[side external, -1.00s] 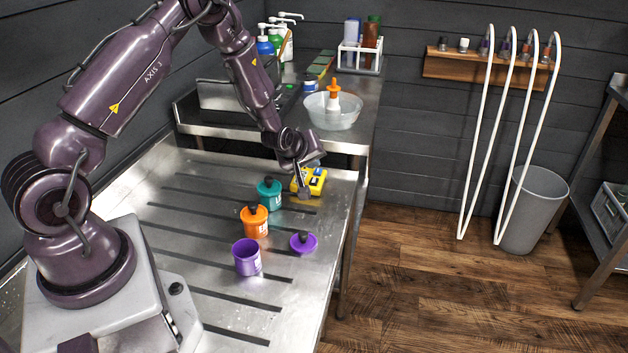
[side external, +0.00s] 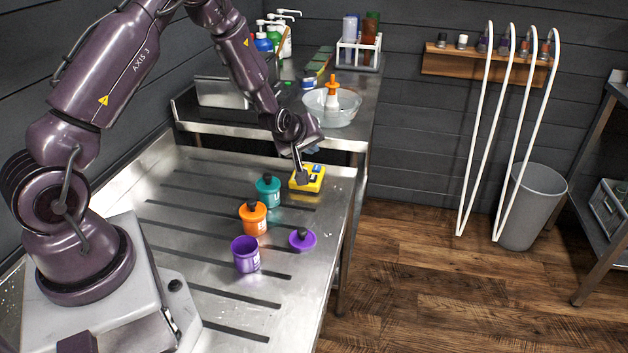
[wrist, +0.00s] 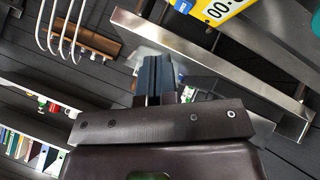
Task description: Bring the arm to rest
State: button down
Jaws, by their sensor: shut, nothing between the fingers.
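My gripper (side external: 300,177) hangs over the far end of the steel draining table (side external: 190,215), just in front of the yellow device (side external: 312,180). I cannot tell whether it touches the device. In the wrist view the fingers (wrist: 155,78) are together with nothing between them. The yellow device also shows at the top of the wrist view (wrist: 222,10).
A teal lidded pot (side external: 268,193), an orange lidded pot (side external: 253,219) and an open purple pot (side external: 245,256) stand in a row. A purple lid (side external: 302,239) lies beside them. A clear bowl (side external: 338,107) stands on the back counter. The table's near part is clear.

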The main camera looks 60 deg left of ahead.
jog(key=s+d+f+m+g+h, duration=0.2)
jog(key=s+f, duration=0.1)
jog(key=s, duration=0.1)
jog(key=s+d+r+m+h, duration=0.1)
jog(key=s+d+r+m, duration=0.5)
jog(key=s+r, duration=0.5)
jog(key=s+d+r+m+h, duration=0.1)
jog(key=s+d+r+m, duration=0.5)
jog(key=s+d+r, duration=0.5)
jog(key=shift+s+r+g, duration=0.3)
jog(key=shift+s+r, duration=0.25)
jog(key=shift+r, duration=2.35)
